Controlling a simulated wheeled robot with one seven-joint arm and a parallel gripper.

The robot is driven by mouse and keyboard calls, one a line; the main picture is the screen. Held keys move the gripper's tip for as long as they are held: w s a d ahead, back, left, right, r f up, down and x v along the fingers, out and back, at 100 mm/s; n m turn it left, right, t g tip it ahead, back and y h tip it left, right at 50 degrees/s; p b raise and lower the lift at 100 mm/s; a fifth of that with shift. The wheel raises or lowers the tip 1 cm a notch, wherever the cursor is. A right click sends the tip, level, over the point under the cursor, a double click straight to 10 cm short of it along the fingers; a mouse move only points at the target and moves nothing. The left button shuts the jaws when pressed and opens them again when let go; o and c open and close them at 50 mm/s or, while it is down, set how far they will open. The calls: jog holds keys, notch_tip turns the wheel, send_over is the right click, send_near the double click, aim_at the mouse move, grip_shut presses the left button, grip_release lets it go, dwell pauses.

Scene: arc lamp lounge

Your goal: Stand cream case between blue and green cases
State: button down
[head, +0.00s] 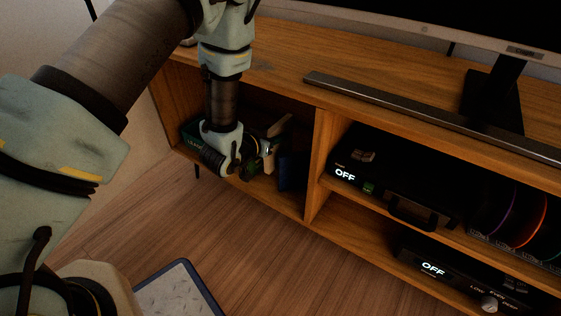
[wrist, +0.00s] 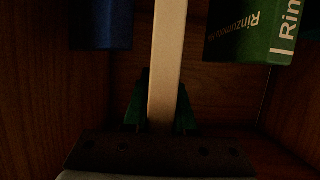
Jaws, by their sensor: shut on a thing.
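The cream case (wrist: 166,60) is a thin, pale upright slab in the middle of the wrist view, between the two fingers of my gripper (wrist: 160,118). The blue case (wrist: 102,25) is at its left there and the green case (wrist: 250,35), with white lettering, at its right. Gaps show on both sides of the cream case. In the head view my gripper (head: 258,158) reaches into the left cubby. The green case (head: 190,133) is at its left, the blue case (head: 290,171) at its right. The cream case's pale top (head: 279,125) shows tilted; its lower part is hidden.
The wooden media cabinet (head: 313,165) has a divider right of the cubby. A soundbar (head: 430,115) and a screen stand on top. A blue-edged tray-like thing (head: 180,290) is at the bottom.

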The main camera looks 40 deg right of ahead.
aim_at(277, 152)
jog(key=shift+f+b, duration=1.15)
jog(key=shift+f, duration=2.05)
jog(key=shift+f, duration=0.2)
jog(key=c, duration=1)
grip_release()
jog(key=shift+r, duration=0.2)
jog(key=shift+a+r, duration=0.15)
jog(key=shift+a, duration=0.1)
jog(key=p+v, duration=0.4)
jog(key=v, duration=0.7)
jog(key=shift+a, duration=0.2)
